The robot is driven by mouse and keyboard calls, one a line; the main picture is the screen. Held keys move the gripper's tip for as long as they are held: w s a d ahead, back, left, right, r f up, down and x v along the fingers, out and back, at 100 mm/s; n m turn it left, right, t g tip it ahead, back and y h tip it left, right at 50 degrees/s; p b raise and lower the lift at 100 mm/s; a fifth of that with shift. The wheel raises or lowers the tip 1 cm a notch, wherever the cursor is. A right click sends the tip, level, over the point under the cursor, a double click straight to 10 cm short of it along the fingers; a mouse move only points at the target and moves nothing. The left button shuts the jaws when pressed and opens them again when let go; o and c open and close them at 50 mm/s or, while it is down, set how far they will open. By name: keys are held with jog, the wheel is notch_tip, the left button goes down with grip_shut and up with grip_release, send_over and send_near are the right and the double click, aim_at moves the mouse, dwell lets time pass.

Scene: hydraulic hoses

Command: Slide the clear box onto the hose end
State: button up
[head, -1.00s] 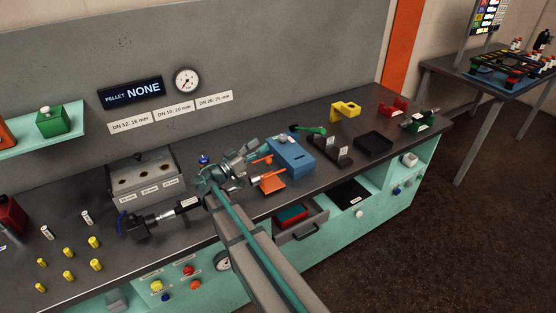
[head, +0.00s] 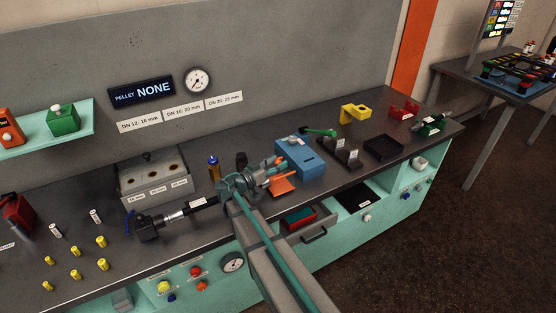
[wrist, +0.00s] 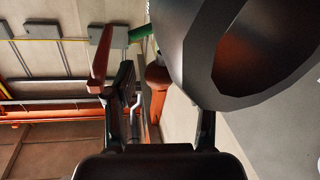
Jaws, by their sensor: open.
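In the head view my gripper (head: 262,170) is over the middle of the bench, left of the blue box, and its fingers are partly hidden by the arm. In the wrist view its two fingers (wrist: 160,115) are apart with nothing seen gripped. A large dark hollow cylinder (wrist: 215,50) fills the upper right of the wrist view, close to the right finger; I cannot tell what it is. A black hose (head: 207,203) with a white label lies horizontally from a black fixture (head: 147,229); its right end is hidden by my arm. I cannot make out a clear box.
A blue box (head: 302,160) and an orange part (head: 282,186) stand close right of my gripper. A grey block with holes (head: 153,178) and a blue-topped brown cylinder (head: 214,169) are to the left. A drawer (head: 308,226) is open below.

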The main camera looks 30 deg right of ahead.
jog(key=shift+d, duration=0.35)
grip_shut()
